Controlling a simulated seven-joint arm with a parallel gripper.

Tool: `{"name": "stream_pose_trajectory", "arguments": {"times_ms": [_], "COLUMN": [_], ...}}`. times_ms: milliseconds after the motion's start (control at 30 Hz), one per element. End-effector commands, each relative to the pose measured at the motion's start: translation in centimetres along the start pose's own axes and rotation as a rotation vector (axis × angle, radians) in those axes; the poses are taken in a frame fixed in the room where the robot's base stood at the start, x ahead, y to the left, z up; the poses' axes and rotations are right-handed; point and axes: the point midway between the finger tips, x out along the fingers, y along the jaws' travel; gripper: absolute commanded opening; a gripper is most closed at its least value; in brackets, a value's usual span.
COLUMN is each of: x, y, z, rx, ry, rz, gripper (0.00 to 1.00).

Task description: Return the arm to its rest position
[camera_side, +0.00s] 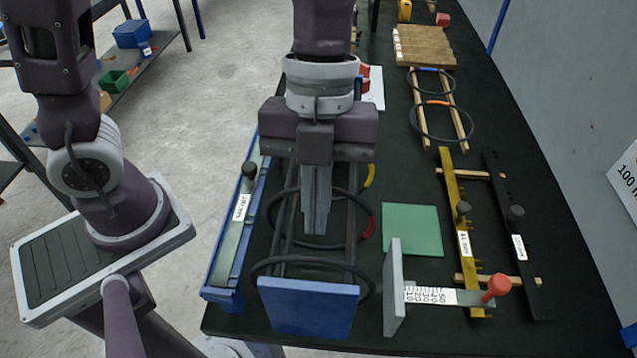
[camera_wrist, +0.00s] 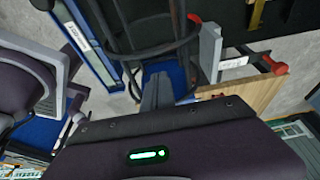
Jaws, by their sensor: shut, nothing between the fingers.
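My gripper (camera_side: 317,225) is in the middle of the side view, pointing down with its fingers together. It hangs over the rebar cage, which has dark lengthwise bars (camera_side: 351,222) and round hoops (camera_side: 262,266). I cannot tell from this view how far the fingertips are above the bars. In the wrist view my fingers (camera_wrist: 157,92) show as a closed grey pair below the cage hoop (camera_wrist: 150,50). Nothing shows between them. A blue plate (camera_side: 308,308) stands at the near end of the cage.
A blue tray (camera_side: 222,270) lies left of the cage. A green square (camera_side: 412,230), a grey upright plate (camera_side: 393,290) with a red-knobbed scale (camera_side: 495,288), and brass (camera_side: 463,240) and black (camera_side: 512,230) notched bars lie right. Wooden rods with hoops (camera_side: 437,105) lie farther back.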

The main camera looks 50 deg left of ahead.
Motion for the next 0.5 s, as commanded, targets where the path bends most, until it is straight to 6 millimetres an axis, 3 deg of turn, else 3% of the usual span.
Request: {"name": "stream_pose_trajectory", "arguments": {"times_ms": [33,200,300,500], "x": [-0.1,-5.5,-7.7,-9.7], "y": [0.0,-0.1,-0.1,0.2], "z": [-0.7,-0.5,-0.5,-0.4], "rx": [0.002,-0.002,-0.002,-0.032], "ry": [0.0,-0.002,-0.002,-0.011], "rz": [-0.002,-0.007,-0.005,-0.006], "gripper": [0.0,0.0,0.0,0.0]}}
